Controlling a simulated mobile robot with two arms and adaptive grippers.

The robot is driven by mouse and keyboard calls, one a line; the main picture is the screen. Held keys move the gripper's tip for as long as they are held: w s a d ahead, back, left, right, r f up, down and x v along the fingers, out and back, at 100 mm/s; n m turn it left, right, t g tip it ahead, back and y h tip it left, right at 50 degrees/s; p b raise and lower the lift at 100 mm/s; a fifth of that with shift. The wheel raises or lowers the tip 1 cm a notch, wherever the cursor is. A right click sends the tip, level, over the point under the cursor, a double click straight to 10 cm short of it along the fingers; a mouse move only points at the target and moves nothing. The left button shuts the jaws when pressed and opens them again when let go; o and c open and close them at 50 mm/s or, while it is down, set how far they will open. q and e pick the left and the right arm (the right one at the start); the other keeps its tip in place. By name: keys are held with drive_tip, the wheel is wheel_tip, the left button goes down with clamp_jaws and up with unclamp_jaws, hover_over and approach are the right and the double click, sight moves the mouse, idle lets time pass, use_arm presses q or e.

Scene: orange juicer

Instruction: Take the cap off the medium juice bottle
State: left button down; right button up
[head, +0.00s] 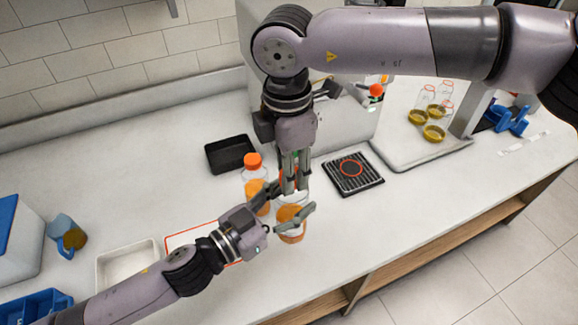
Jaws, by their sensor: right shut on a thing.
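A juice bottle (291,238) with orange juice stands on the white counter below my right gripper. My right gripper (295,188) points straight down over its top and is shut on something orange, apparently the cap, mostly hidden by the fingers. Whether the cap is still on the neck is hidden. My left gripper (285,207) comes from the left with its fingers spread on either side of this bottle; whether they touch it I cannot tell. A second juice bottle (257,198) with an orange cap (253,160) stands just behind and left.
A white tray (128,268) and a mug (68,234) are at left. The front right counter is clear.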

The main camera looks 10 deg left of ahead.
drive_tip(key=n, duration=0.6)
clamp_jaws()
drive_tip(key=n, duration=0.8)
drive_tip(key=shift+d, duration=0.1)
drive_tip(key=n, duration=0.6)
drive_tip(key=shift+d+r, duration=0.1)
drive_tip(key=n, duration=0.4)
drive_tip(key=shift+w, duration=0.1)
drive_tip(key=n, duration=1)
drive_tip(key=shift+w, duration=0.15)
drive_tip(key=n, duration=1.2)
drive_tip(key=shift+w+r, duration=0.1)
drive_tip(key=n, duration=0.7)
drive_tip(key=shift+a+n, duration=0.2)
drive_tip(key=shift+n, duration=0.2)
